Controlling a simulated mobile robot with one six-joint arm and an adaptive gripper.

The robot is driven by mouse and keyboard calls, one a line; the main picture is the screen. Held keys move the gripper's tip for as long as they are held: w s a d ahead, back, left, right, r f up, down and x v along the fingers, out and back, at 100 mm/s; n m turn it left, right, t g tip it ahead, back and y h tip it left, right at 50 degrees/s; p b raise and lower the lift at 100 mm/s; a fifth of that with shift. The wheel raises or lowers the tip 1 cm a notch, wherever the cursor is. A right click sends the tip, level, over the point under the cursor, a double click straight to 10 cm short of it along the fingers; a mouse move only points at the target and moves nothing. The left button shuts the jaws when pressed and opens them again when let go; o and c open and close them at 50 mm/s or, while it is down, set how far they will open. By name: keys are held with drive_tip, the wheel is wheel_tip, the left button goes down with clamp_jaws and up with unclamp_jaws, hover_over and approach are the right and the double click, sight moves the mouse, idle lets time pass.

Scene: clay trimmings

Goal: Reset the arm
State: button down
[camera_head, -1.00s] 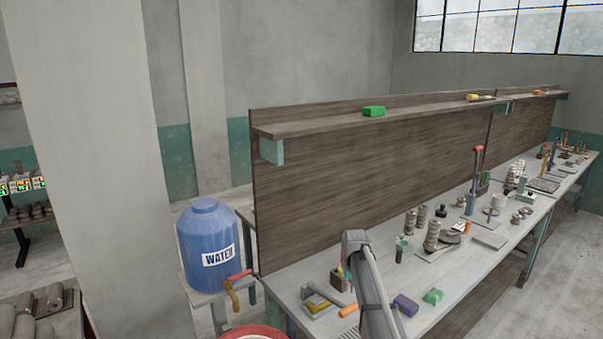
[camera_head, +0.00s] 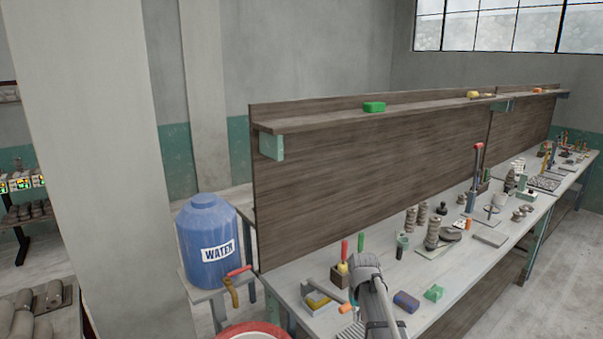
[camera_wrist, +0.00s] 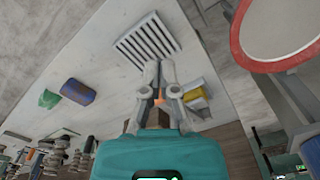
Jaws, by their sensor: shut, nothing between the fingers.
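My gripper (camera_wrist: 160,75) shows in the wrist view with its two grey fingers close together and nothing between them. It is above the near end of the workbench, beside a slotted grate (camera_wrist: 147,47). In the head view my arm rises from the bottom edge in front of the bench, and the fingers cannot be made out there. The near bench top (camera_head: 295,275) lies behind and around my arm.
A blue water barrel (camera_head: 207,243) stands at left, with a red-rimmed round container (camera_head: 252,332) below. A tall backboard (camera_head: 370,160) rises behind.

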drive_tip(key=s+f+b, duration=0.2)
drive_tip(key=s, duration=1.5)
drive_tip(key=shift+f+m, duration=0.25)
drive_tip(key=shift+m, duration=0.05)
drive_tip(key=c, duration=1.4)
unclamp_jaws()
drive_tip(key=shift+d, duration=0.1)
